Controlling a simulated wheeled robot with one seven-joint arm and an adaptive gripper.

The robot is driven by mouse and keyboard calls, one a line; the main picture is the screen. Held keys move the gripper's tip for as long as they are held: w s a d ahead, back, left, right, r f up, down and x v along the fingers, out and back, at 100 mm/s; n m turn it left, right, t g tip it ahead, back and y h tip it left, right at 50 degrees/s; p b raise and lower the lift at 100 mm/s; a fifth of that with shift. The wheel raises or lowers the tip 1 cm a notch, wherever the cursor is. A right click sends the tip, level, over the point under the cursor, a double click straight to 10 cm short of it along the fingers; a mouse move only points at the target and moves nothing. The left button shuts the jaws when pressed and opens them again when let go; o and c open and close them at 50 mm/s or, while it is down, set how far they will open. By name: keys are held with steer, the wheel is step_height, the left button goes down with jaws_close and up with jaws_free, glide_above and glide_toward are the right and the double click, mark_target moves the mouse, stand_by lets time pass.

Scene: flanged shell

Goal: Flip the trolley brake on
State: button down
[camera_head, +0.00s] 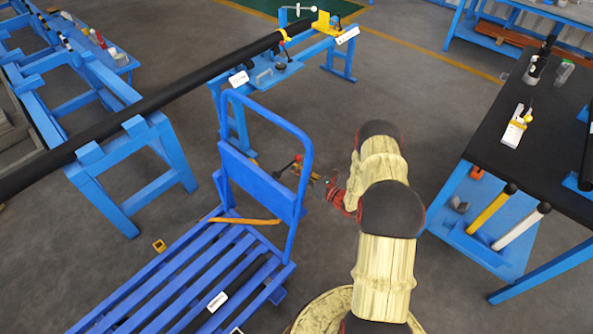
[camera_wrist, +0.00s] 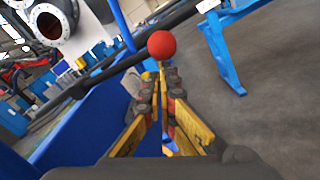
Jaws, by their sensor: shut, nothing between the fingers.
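The blue trolley (camera_head: 238,165) stands in the middle of the head view, with a slatted deck and an upright handle frame. A red ball knob (camera_wrist: 162,44) on a thin yellowish stem shows in the wrist view, just beyond my fingertips; it appears to be the brake lever's knob. In the head view a small red knob (camera_head: 299,158) shows beside the right handle post. Contact with the lever is unclear.
A long black pipe (camera_head: 170,95) rests on blue stands (camera_head: 135,165) behind the trolley. A black-topped workbench (camera_head: 500,145) stands at the right. Grey floor is open between bench and trolley.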

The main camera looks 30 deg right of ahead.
steer(key=shift+r, duration=0.1)
steer(key=shift+d+r+n, duration=0.1)
steer(key=shift+r+n, duration=0.1)
steer(key=shift+n, duration=0.2)
steer(key=shift+r, duration=0.15)
steer(key=r+n, duration=0.1)
steer(key=r+n+p, duration=0.1)
steer(key=r+n, duration=0.3)
steer(key=shift+w+d, duration=0.2)
steer(key=shift+d, duration=0.15)
step_height(320, 180, up, 4)
steer(key=n+p, duration=0.2)
steer(key=n, duration=0.2)
glide_above(298, 158)
steer(key=s+a, duration=0.2)
steer(key=shift+w+r, duration=0.2)
steer(key=shift+b, duration=0.3)
